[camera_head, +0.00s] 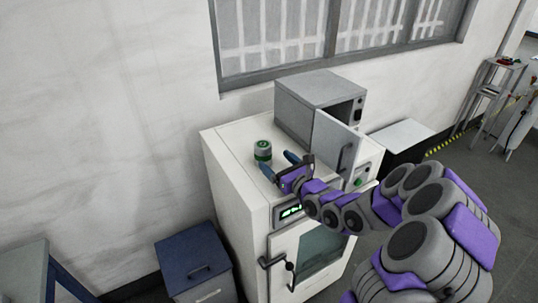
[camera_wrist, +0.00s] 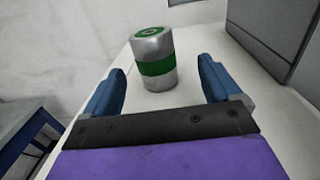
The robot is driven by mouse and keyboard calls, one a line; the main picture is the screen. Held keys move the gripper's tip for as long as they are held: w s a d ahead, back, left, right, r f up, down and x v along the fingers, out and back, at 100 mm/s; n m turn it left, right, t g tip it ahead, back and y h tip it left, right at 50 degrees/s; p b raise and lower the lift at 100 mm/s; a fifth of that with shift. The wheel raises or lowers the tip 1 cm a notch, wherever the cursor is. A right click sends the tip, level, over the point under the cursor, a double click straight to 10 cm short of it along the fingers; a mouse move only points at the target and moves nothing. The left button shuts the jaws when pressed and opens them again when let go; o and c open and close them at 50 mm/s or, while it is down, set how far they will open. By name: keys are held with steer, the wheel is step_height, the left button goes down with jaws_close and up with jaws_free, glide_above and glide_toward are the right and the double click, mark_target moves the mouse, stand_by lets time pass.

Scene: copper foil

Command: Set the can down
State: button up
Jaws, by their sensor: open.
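The can (camera_head: 263,150) is silver with a green band and a green mark on its top. It stands upright on the white top of the cabinet (camera_head: 228,143), near the left side. In the wrist view the can (camera_wrist: 154,60) stands just beyond my gripper, roughly centred between the two blue fingers. My gripper (camera_head: 279,164) is open and empty, with its fingers pointing toward the can. In the wrist view a gap shows between each finger of my gripper (camera_wrist: 164,88) and the can. The can's base rests on the white surface.
A grey metal box (camera_head: 315,103) with its door (camera_head: 336,142) swung open stands on the cabinet, right of the can. A barred window is on the wall behind. The cabinet top left of the can is clear.

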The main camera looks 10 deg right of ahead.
steer(key=shift+s+d, duration=0.15)
steer(key=shift+s, duration=1.5)
steer(key=s+a+r+n+g+y, duration=0.45)
steer(key=s+a+n, duration=0.2)
steer(key=a, duration=0.25)
steer(key=s+a+r+n+g+y, duration=0.3)
steer(key=s+a+r+n+y, duration=0.25)
steer(key=a+n, duration=0.2)
steer(key=s+a+f+n+g+h, duration=0.1)
steer(key=s+a+n+g, duration=0.3)
steer(key=s, duration=0.3)
steer(key=s+a+n+g+h, duration=0.1)
steer(key=s+a+n+g, duration=0.35)
steer(key=s, duration=0.25)
steer(key=s+d+f+n+g+h, duration=0.2)
steer(key=s+d+f+n+h, duration=0.1)
steer(key=s, duration=0.3)
steer(key=s+d+f+n+g+h, duration=0.1)
steer(key=s+d+f+n+h, duration=0.15)
steer(key=s, duration=0.35)
steer(key=s+d+n+h, duration=0.3)
steer(key=d+h, duration=0.6)
steer(key=d, duration=0.6)
steer(key=shift+s+f+n+t, duration=0.3)
steer(key=shift+s+f, duration=0.1)
steer(key=shift+s, duration=0.75)
